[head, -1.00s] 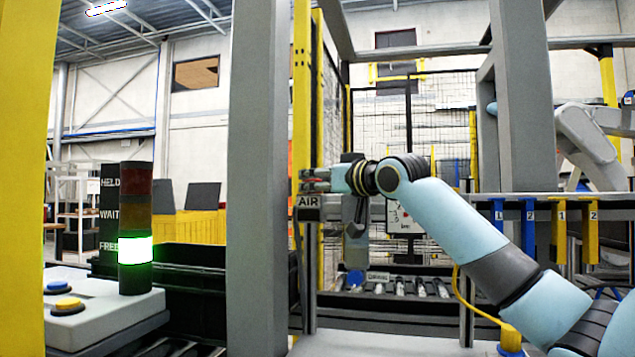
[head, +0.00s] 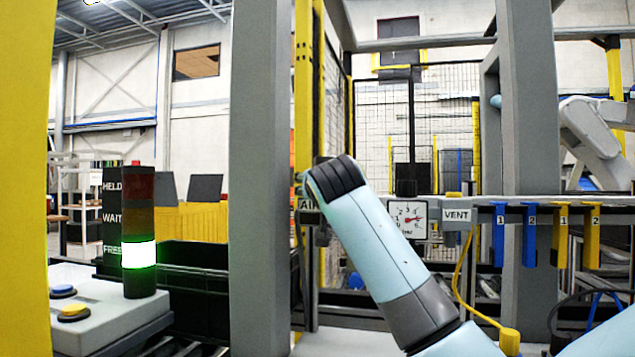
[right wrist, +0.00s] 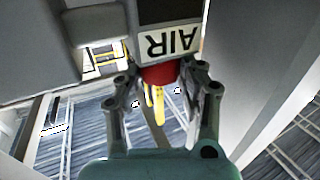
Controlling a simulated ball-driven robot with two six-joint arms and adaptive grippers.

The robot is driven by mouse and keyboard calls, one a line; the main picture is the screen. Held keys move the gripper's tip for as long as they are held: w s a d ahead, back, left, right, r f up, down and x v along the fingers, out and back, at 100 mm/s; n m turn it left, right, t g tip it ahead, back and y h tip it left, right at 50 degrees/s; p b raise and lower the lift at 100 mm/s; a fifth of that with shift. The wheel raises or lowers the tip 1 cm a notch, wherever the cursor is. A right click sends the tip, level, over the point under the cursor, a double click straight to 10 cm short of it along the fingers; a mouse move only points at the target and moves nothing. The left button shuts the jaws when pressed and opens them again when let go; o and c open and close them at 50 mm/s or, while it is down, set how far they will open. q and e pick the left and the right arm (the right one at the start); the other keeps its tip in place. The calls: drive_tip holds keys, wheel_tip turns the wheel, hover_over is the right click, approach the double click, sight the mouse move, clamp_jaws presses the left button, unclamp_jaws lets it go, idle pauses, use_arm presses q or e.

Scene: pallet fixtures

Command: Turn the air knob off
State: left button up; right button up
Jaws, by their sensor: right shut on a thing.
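In the right wrist view, the red air knob (right wrist: 158,75) sits under the AIR label (right wrist: 170,45), which appears upside down. My right gripper (right wrist: 160,82) has a finger on each side of the knob and is shut on it. A yellow strip shows just beyond the knob; I cannot tell whether it belongs to it. In the head view, my right arm hides the knob and most of the AIR label (head: 306,204), and the fingertips are hidden too. My left gripper is not in view.
A pressure gauge (head: 407,219) and a VENT label (head: 457,215) are on the rail right of my arm. Blue and yellow numbered hooks (head: 562,235) hang further right. A grey post (head: 258,180) stands close on the left. The stack light (head: 139,254) glows green at FREE.

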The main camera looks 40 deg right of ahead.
drive_tip(key=m+g+h, duration=0.1)
drive_tip(key=m+h+b, duration=0.1)
drive_tip(key=m+g+h+b, duration=0.1)
drive_tip(key=h, duration=0.1)
drive_tip(key=shift+w+a+f+g, duration=0.15)
drive_tip(key=shift+w+a+g, duration=0.05)
drive_tip(key=shift+a+g, duration=0.1)
drive_tip(key=shift+m+g+h+b, duration=0.9)
drive_tip(key=shift+g+h+b, duration=0.1)
drive_tip(key=shift+r, duration=0.2)
drive_tip(key=o, duration=1.1)
drive_tip(key=shift+o, duration=0.2)
drive_tip(key=v, duration=0.7)
drive_tip(key=shift+a, duration=0.2)
drive_tip(key=shift+s, duration=0.1)
drive_tip(key=shift+a+f, duration=0.1)
